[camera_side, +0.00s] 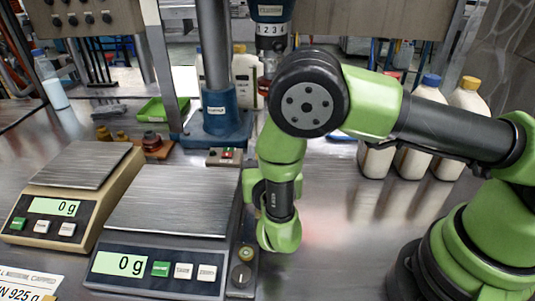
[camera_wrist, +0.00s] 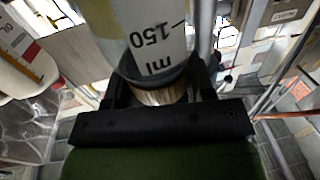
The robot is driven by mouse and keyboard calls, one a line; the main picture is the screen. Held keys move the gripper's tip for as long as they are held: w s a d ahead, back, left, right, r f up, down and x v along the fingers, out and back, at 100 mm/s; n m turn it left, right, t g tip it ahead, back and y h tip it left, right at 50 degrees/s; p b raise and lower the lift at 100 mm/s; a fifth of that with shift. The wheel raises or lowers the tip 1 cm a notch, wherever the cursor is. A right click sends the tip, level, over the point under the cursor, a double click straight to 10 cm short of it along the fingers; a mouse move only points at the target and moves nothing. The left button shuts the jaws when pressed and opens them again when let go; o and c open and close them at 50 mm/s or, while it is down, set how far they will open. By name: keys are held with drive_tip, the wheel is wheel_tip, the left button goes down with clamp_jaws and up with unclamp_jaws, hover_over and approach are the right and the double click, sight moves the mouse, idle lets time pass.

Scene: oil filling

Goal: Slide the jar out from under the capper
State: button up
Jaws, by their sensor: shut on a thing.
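A clear jar (camera_wrist: 155,35) with black "150" and "ml" marks fills the upper middle of the wrist view. A brownish band (camera_wrist: 160,96) shows at its near end. My gripper (camera_wrist: 160,80) is shut on the jar, with a black finger on each side. The capper (camera_side: 272,12) is in the side view at top centre, with a dark teal head, numbered collar, grey column and blue base. My arm covers the space below its head, so my gripper and most or all of the jar are hidden there. I cannot tell how far the jar is from the head.
Two scales (camera_side: 170,205) (camera_side: 85,165) reading 0 g stand at the left front. White bottles (camera_side: 465,105) stand behind my arm at the right, and another white bottle (camera_side: 245,70) is by the capper column. A green tray (camera_side: 160,110) lies left of the base.

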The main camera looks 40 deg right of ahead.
drive_tip(key=o, duration=1.1)
drive_tip(key=shift+c, duration=0.2)
drive_tip(key=shift+r, duration=0.1)
wheel_tip(320, 180, up, 10)
drive_tip(key=shift+f, duration=0.1)
